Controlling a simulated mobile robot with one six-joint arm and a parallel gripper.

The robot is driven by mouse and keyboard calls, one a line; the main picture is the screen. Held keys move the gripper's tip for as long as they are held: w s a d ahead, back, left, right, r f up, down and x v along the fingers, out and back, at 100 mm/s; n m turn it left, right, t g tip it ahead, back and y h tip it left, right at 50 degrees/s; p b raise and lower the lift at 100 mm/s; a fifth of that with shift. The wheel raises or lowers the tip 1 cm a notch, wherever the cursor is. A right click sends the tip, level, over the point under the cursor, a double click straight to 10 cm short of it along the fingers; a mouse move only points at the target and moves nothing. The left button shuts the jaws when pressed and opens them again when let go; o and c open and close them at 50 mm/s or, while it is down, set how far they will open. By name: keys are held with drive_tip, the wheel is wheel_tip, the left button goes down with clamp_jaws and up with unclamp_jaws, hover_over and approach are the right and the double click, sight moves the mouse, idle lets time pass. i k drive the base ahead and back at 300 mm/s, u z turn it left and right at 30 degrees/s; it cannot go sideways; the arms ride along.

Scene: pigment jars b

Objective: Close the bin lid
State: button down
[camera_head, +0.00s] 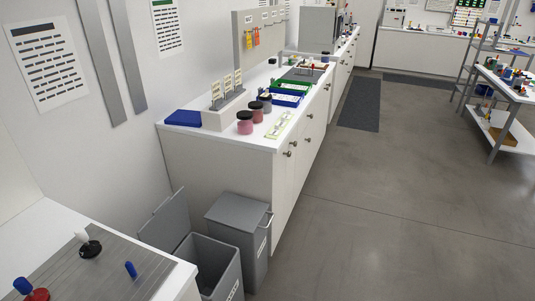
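Two grey bins stand on the floor at the end of the white counter, in the lower middle of the head view. The nearer bin (228,276) has its lid (166,222) open, tilted up on the left side near the wall. Its inside looks dark, and its lower part is cut off by the picture's bottom edge. The other bin (253,245), just behind and to the right, has its grey lid (238,209) shut and a handle at the right. My gripper is not in view.
A white bench (180,287) with a grey mat, knobs and a blue peg is at the lower left. The white counter (262,131) behind holds jars, a blue folder and trays. Open grey floor (390,220) lies to the right, with a shelf rack (497,130) beyond.

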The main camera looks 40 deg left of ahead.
sight(169, 223)
drive_tip(key=i, duration=0.7)
drive_tip(key=u, duration=2.95)
drive_tip(key=i, duration=1)
drive_tip(key=z, duration=0.05)
